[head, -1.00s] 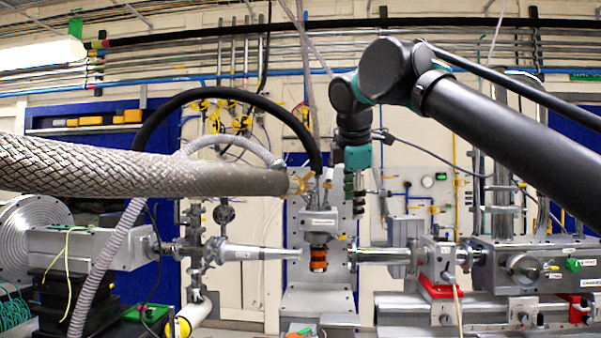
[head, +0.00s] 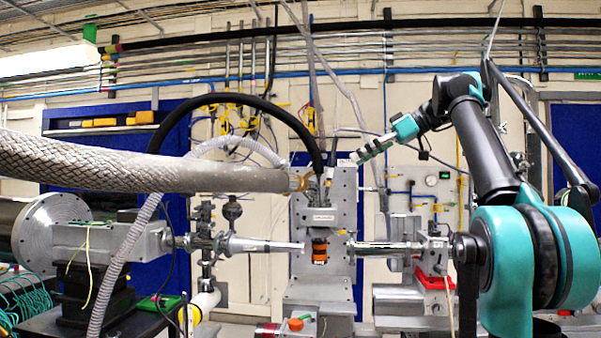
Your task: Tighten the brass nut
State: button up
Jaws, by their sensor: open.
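The brass nut (head: 301,181) is a gold-coloured fitting at the right end of the thick braided hose (head: 150,168), just above the grey metal block at the centre. It is small in this view, and I cannot tell how it is seated or its threads. My gripper (head: 359,156) is to the right of the nut and a little higher in the picture, clearly apart from it. It points left and slightly down toward the nut's side. It is open, with nothing visible between its fingers.
A black hose (head: 225,97) arches over the braided hose and comes down beside the nut. The grey upright plate (head: 343,210) stands below my gripper. Beam pipes (head: 385,247) run on both sides of the centre block. Open air lies between gripper and nut.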

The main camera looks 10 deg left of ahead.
jog(key=shift+y, duration=0.6)
jog(key=x, duration=0.5)
jog(key=w+r+x, duration=0.1)
jog(key=x, duration=0.9)
jog(key=shift+w+a+r, duration=0.15)
jog(key=shift+w+r, duration=0.2)
jog(key=shift+r, duration=0.05)
